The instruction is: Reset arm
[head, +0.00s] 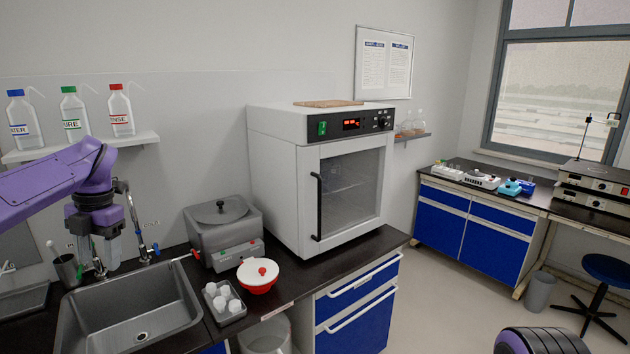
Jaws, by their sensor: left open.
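My left arm is purple and comes in from the left edge. Its gripper (100,262) hangs pointing down above the back left of the steel sink (142,336), open, with nothing seen between the fingers. A dark cup (66,270) with brushes or tools stands just left of and behind the fingers; I cannot tell the exact gap. Part of my right arm, dark with purple, shows at the bottom right edge. My right gripper is out of the picture.
A grey water bath (222,238), a red bowl with white lid (258,276) and a tray of white cups (223,306) stand right of the sink. A large white oven (277,180) stands beyond. A tap (138,225) rises behind the sink. Wash bottles (73,115) sit on a shelf.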

